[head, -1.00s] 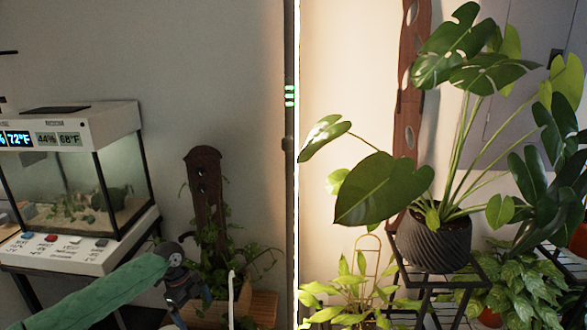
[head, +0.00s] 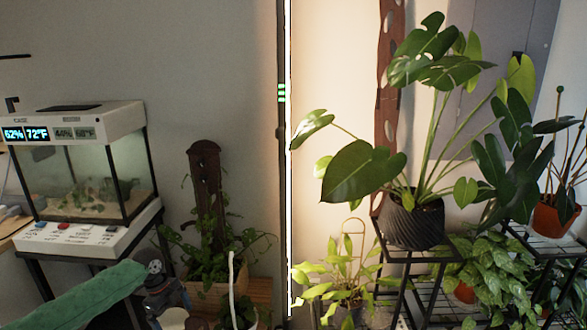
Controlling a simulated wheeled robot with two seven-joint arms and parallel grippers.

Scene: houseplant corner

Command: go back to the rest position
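My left arm, in a green sleeve (head: 85,298), comes in from the lower left in the head view. Its wrist joint (head: 155,268) and blue-grey links show in front of the leafy trailing plant (head: 208,262). The fingers of my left gripper do not show; the arm runs down past the bottom edge. My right arm and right gripper are not in view. I see nothing held.
A lit glass terrarium (head: 85,190) stands on a dark stand at left. A monstera in a dark ribbed pot (head: 412,222) sits on a black wire stand at right. More plants, including one in an orange pot (head: 553,218), crowd the right side.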

